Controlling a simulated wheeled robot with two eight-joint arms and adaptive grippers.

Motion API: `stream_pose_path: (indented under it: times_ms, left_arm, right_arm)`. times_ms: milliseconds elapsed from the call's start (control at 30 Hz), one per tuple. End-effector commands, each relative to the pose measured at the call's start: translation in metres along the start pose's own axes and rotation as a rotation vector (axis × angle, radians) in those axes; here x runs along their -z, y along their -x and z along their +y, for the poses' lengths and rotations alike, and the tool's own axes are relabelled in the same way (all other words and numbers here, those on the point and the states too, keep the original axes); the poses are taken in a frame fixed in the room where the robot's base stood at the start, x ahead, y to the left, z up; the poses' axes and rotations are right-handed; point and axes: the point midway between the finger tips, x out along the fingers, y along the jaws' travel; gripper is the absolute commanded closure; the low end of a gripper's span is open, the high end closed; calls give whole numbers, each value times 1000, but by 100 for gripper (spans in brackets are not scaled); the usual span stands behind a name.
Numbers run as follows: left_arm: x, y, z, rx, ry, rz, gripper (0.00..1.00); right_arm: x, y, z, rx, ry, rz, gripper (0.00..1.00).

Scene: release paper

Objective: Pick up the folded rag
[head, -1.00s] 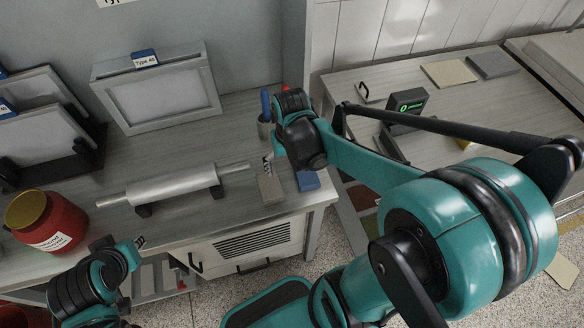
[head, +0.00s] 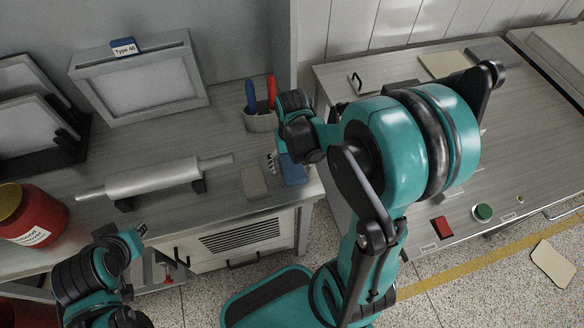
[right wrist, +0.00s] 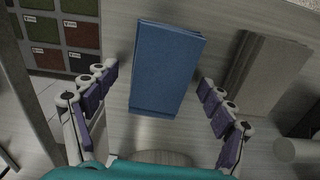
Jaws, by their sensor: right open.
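A blue folded rag (head: 292,171) lies flat near the front right corner of the left bench. It shows large in the right wrist view (right wrist: 166,68). A grey-beige folded cloth-like piece (head: 254,184) lies just left of it, and stands at the right in the wrist view (right wrist: 262,75). My right gripper (head: 273,161) is at the blue rag. In the wrist view its open fingers (right wrist: 158,80) stand on either side of the rag with gaps, holding nothing. My left gripper (head: 141,231) is low at the left, at the bench's front; its jaws are too small to read.
A cup with blue and red handles (head: 260,120) stands behind the rag. A roller on supports (head: 155,179), a framed screen (head: 140,78) and a red jar (head: 30,215) are to the left. A second bench (head: 345,80) with a green button (head: 483,212) is at the right.

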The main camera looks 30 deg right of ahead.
Motion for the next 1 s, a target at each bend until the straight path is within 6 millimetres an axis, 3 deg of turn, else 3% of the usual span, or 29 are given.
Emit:
stream_pose_path:
  times_ms: [67, 267, 667, 867, 967, 1000]
  left_arm:
    - [1, 1, 0, 0, 0, 0, 81]
    - [1, 1, 0, 0, 0, 0, 81]
    - [2, 2, 0, 0, 0, 0, 81]
    - [9, 12, 0, 0, 0, 0, 81]
    - [16, 22, 0, 0, 0, 0, 81]
    - [17, 24, 0, 0, 0, 0, 81]
  right_arm:
    - [0, 1, 0, 0, 0, 0, 17]
    - [0, 1, 0, 0, 0, 0, 69]
    - [0, 4, 0, 0, 0, 0, 69]
    - [0, 27, 0, 0, 0, 0, 69]
    - [0, 48, 0, 0, 0, 0, 69]
    - [-10, 52, 1, 0, 0, 0, 69]
